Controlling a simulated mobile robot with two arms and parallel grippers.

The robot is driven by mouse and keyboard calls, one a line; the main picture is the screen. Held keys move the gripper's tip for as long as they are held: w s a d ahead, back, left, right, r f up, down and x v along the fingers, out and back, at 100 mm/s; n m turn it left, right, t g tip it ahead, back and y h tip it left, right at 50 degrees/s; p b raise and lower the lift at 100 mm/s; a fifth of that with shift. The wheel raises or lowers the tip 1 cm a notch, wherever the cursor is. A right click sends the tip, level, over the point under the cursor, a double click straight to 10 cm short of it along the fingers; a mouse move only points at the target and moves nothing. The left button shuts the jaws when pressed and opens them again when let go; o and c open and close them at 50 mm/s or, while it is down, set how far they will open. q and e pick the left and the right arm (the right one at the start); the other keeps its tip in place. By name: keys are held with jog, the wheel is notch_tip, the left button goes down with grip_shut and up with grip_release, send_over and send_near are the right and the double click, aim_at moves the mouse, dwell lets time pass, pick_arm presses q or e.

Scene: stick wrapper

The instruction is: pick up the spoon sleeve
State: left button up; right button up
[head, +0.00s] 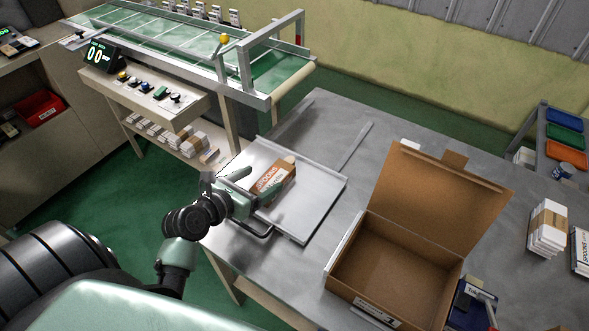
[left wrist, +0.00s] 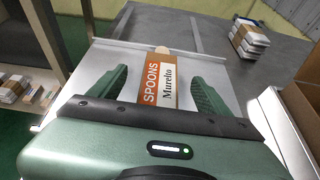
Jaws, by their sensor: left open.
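The spoon sleeve (head: 274,180) is an orange-brown and white packet lying on a pale metal tray (head: 318,205) on the table. In the left wrist view the spoon sleeve (left wrist: 158,84) reads "SPOONS", with a rounded tip showing at its far end. My left gripper (head: 268,188) is at the sleeve's near end. In the left wrist view my left gripper (left wrist: 158,88) is open, its green fingers on either side of the sleeve with gaps to both. My right gripper is not in view.
An open, empty cardboard box (head: 385,262) stands right of the tray. Banded white stacks (head: 547,228) lie at the far right. A green conveyor (head: 190,40) with a control panel (head: 145,95) is at the back left. Bare table lies behind the tray.

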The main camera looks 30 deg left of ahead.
aim_at(277, 173)
pick_arm(q)
jog(key=shift+w+d, duration=0.1)
jog(key=shift+w, duration=0.2)
jog(key=shift+w+f, duration=0.2)
jog(key=shift+w, duration=0.1)
jog(key=shift+w+f, duration=0.75)
jog(key=shift+w, duration=0.25)
jog(key=x, duration=0.3)
jog(key=shift+w+d+f, duration=0.2)
jog(key=shift+f, duration=0.1)
jog(key=shift+w+f, duration=0.1)
jog(key=shift+w, duration=0.05)
jog(key=c, duration=1.3)
jog(key=shift+c, duration=0.9)
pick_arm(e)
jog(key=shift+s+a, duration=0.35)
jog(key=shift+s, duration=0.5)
